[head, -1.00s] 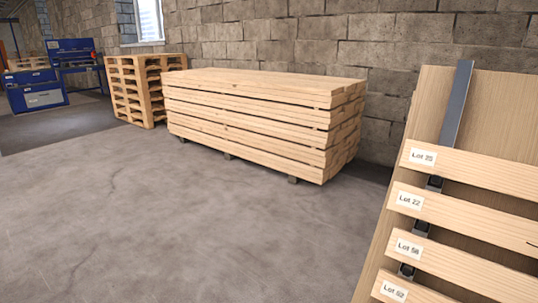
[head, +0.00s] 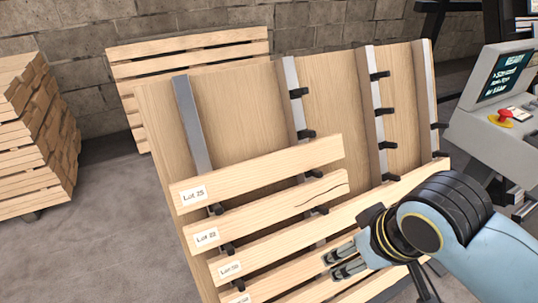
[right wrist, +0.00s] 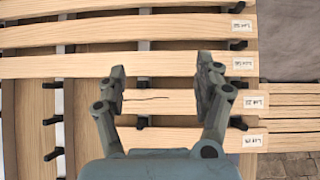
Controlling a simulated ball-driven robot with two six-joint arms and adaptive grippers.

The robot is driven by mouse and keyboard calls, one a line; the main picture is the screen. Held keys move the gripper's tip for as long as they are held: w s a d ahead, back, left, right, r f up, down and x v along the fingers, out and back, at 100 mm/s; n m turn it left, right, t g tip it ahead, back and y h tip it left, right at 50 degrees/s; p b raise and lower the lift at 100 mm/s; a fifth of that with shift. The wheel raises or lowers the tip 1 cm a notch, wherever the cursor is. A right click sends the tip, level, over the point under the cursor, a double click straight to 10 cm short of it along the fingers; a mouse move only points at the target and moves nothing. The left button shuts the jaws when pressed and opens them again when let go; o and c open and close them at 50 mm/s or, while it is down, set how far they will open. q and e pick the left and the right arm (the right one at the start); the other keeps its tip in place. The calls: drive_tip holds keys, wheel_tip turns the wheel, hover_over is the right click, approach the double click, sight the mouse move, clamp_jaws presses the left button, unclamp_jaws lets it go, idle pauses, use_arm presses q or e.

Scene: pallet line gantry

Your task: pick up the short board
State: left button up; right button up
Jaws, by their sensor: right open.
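Two shorter boards lie at the top of a slanted rack: one labelled Lot 25 (head: 270,170) and, below it, one labelled Lot 22 (head: 275,207). The Lot 22 board has a dark crack near its right end. Both also show in the right wrist view, Lot 25 (right wrist: 190,139) and Lot 22 (right wrist: 185,104), with the crack between my fingers. My right gripper (head: 345,261) is open and empty, in front of the lower boards. My left gripper is not in view.
Longer boards (head: 335,228) lie lower on the rack. The rack's plywood back (head: 240,115) has metal uprights with black pegs (head: 380,76). A control console (head: 495,130) with a red button stands at the right. A board stack (head: 30,140) stands left; floor (head: 120,220) between is clear.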

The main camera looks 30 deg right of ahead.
wheel_tip(320, 180, up, 5)
drive_tip(key=w+m+t, duration=0.2)
drive_tip(key=w+m, duration=0.1)
drive_tip(key=m, duration=0.1)
drive_tip(key=m+t+p, duration=0.1)
drive_tip(key=m+t, duration=0.5)
drive_tip(key=m, duration=0.7)
approach(269, 170)
drive_tip(key=shift+m, duration=0.4)
drive_tip(key=b+x, duration=0.2)
drive_tip(key=x, duration=0.1)
drive_tip(key=b+x, duration=0.1)
drive_tip(key=shift+w+a+f+b, duration=0.1)
drive_tip(key=shift+a+f+b, duration=0.25)
drive_tip(key=shift+f, duration=0.25)
drive_tip(key=shift+w+f+b, duration=0.15)
drive_tip(key=shift+w+b, duration=0.15)
drive_tip(key=shift+w, duration=0.25)
drive_tip(key=b+x, duration=0.4)
drive_tip(key=shift+d, duration=0.4)
drive_tip(key=shift+w+f+b, duration=0.1)
drive_tip(key=shift+w+b, duration=0.2)
drive_tip(key=shift+w, duration=0.2)
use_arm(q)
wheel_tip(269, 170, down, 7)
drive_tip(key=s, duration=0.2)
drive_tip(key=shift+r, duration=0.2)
